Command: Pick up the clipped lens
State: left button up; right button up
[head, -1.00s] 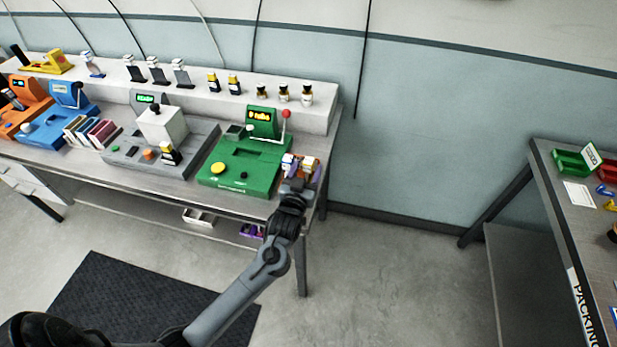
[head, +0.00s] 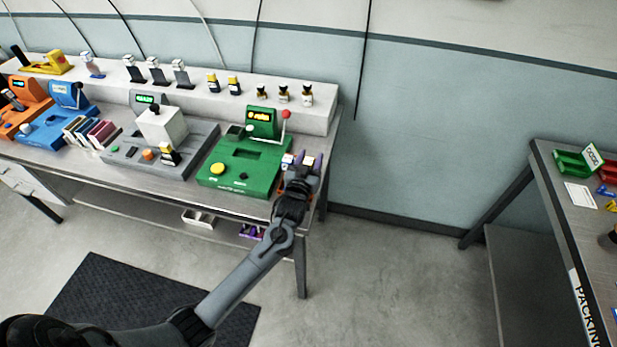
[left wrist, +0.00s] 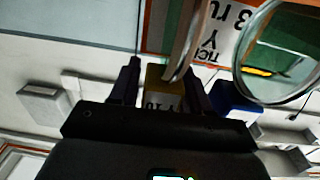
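My left gripper (head: 304,170) is at the right end of the bench, beside the green machine (head: 240,165). Its two dark fingers are apart in the left wrist view (left wrist: 160,85). A yellow block with dark lettering (left wrist: 163,88) shows between or beyond them, with a gap by the left finger. A round glass lens with a pale rim (left wrist: 285,55) is at the upper right of that view, outside the fingers. A tan curved strip (left wrist: 187,40) stands near the right finger. I cannot tell whether it belongs to the lens. The gripper covers most small items here in the head view. My right gripper is not in view.
A red-knobbed lever (head: 286,114) stands on the green machine close to the gripper. Several small bottles (head: 283,93) line the raised shelf. A packing table (head: 560,215) with a green bin (head: 572,164) is far right, across open floor.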

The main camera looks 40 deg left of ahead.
pick_arm(q)
grip_shut()
jog(key=shift+r, duration=0.1)
